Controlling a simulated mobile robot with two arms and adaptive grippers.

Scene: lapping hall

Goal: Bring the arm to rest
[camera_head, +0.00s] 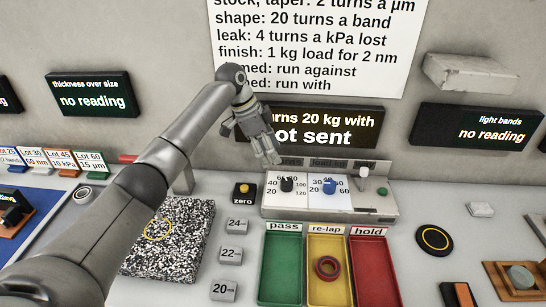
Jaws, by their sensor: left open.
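My left arm comes in from the lower left and reaches up to the middle of the picture. Its gripper (268,160) is open and points down, with nothing seen between its fingers. It hangs in front of the dark "not sent" display (345,128) and just above or behind the control box (378,211) with a black knob (287,185) and a blue knob (329,186). I cannot tell whether the fingertips touch the box. My right gripper is not in view.
Green (282,290), yellow (329,296) and red (377,285) trays stand in front of the box; a dark red ring (327,268) lies in the yellow one. A speckled plate (183,250) lies under my arm. Gauge blocks (231,254) stand beside it. Bench right of the box is partly clear.

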